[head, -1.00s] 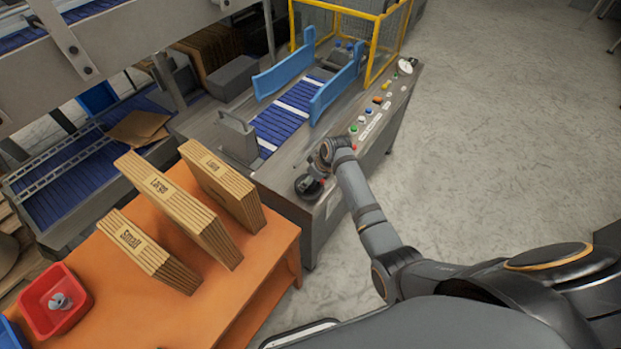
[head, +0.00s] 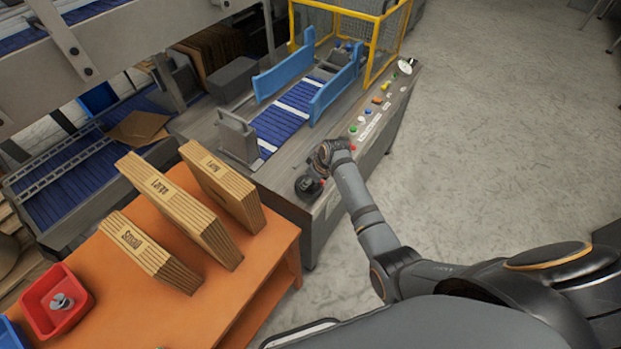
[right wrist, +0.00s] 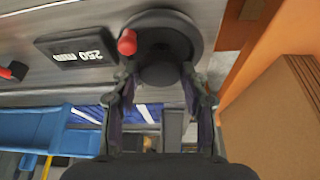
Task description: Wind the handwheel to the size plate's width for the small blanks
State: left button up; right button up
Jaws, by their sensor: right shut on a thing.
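The black handwheel (head: 306,190) is on the near end of the machine's side panel. In the right wrist view the handwheel (right wrist: 190,28) is a dark disc with a red knob (right wrist: 127,42) and a round hub (right wrist: 158,70). My right gripper (right wrist: 158,88) is shut on the handwheel, with one finger on each side of the hub. Beside the wheel a black readout (right wrist: 77,47) shows 250 mm, upside down in that view. I cannot make out a legible size plate. My left gripper is out of view.
An orange table (head: 255,262) in front of the machine holds bundles of blanks marked Small (head: 148,255), Large (head: 180,212) and Long (head: 222,188). A red bin (head: 42,322) stands on its left. Blue guide rails (head: 335,92) flank the conveyor. Floor right of the machine is clear.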

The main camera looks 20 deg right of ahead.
jog(key=shift+a+r+m+h+p, duration=0.1)
jog(key=shift+r+m+h+p, duration=0.2)
jog(key=shift+m+p, duration=0.8)
jog(key=shift+f+m+h+p, duration=0.1)
jog(key=shift+m+h+p, duration=0.2)
jog(key=shift+m+p, duration=0.4)
jog(key=shift+a+f+m+t+h+p, duration=0.1)
jog(key=shift+m+t+h+p, duration=0.3)
jog(key=shift+m+p, duration=0.45)
jog(key=shift+m+h, duration=0.3)
jog(key=shift+m, duration=0.65)
jog(key=o, duration=1.1)
jog(key=shift+f, duration=0.1)
